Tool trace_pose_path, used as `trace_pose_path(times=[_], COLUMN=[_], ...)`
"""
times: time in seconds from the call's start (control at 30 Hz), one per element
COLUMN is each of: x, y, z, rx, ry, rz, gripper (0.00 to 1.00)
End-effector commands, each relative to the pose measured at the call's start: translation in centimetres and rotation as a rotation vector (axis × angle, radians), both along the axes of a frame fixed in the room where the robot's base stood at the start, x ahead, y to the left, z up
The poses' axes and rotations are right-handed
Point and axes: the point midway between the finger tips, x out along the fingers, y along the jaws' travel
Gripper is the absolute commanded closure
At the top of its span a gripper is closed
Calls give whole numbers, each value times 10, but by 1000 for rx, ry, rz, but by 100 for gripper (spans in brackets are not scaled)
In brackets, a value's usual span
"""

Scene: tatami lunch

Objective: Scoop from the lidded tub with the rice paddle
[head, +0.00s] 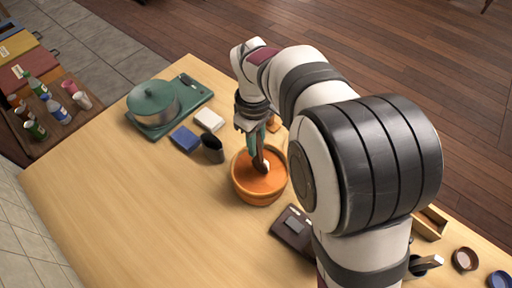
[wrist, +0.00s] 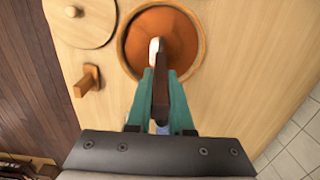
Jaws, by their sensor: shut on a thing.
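The tub (head: 240,187) is a round orange-brown vessel standing uncovered on the table; its rim also shows in the wrist view (wrist: 202,40). Its inside looks orange. A pale round wooden lid with a knob (wrist: 95,28) lies flat beside it in the wrist view. My gripper (head: 257,142) is over the tub, with teal fingers shut on the dark brown rice paddle (wrist: 160,92). The paddle (head: 258,158) points down into the tub's opening. Something white shows at its lower end; I cannot tell whether it is rice or part of the paddle.
A lidded pot (head: 153,103) stands on a green board at the back left. A blue block (head: 185,138), a white block (head: 209,120) and a black cup (head: 213,150) stand left of the tub. A wooden piece (wrist: 88,80) lies near the lid. The table's left front is clear.

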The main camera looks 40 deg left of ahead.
Motion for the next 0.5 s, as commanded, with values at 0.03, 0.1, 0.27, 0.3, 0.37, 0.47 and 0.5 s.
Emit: trace_pose_path(times=[0.03,0.1,0.27,0.3,0.37,0.47,0.5], x=[0,0,0,0,0,0,0], y=[0,0,0,0,0,0,0], z=[5,12,27,31,38,47,51], rx=[2,2,1,2,3,1,1], ry=[-1,-1,-1,-1,-1,-1,-1], rz=[0,0,0,1,0,0,0], gripper=[100,100,100,100,100,100,100])
